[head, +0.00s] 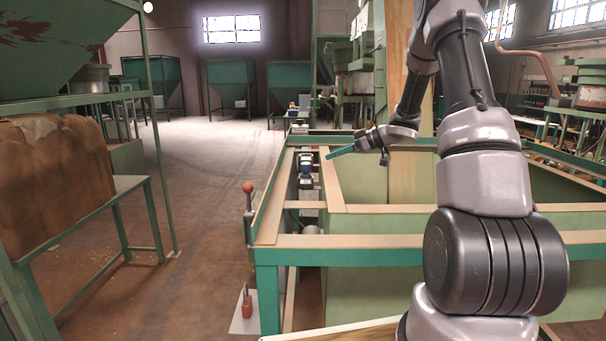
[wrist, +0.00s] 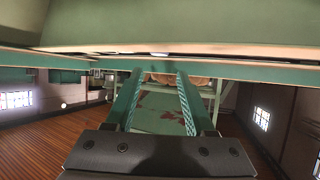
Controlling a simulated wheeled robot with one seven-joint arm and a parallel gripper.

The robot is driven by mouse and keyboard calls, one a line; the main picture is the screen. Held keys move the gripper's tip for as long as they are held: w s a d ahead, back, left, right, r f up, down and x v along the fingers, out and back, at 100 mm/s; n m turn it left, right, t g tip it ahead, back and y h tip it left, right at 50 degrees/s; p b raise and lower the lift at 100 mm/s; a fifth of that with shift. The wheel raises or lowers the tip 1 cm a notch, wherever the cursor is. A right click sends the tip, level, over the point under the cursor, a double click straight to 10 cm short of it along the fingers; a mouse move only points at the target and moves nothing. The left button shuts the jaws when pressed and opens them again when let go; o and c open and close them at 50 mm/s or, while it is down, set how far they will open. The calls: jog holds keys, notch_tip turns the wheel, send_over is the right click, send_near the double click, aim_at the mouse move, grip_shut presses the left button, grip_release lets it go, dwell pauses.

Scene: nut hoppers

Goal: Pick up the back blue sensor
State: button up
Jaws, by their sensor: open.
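A small blue and white device (head: 306,171), which looks like a blue sensor, sits in the narrow channel along the left side of the green machine frame (head: 350,256). Further back along the same line are small pale and dark parts (head: 293,106), too small to identify. My gripper (head: 328,156) is just right of the blue device in the head view, its teal fingers pointing left. In the wrist view my gripper (wrist: 159,74) shows two teal fingers spread apart with nothing between them. No blue sensor can be made out in the wrist view.
Wooden-topped rails (head: 340,241) border the channel. A red-knobbed lever (head: 248,188) stands at the frame's left side. A wooden post (head: 410,155) rises behind my arm. A sack-like brown block (head: 55,180) rests on a green stand at left. The floor (head: 205,170) between is clear.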

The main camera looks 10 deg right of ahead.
aim_at(308, 164)
jog(key=x, duration=1)
jog(key=shift+w+a+f, duration=0.15)
jog(key=shift+a, duration=0.05)
grip_shut()
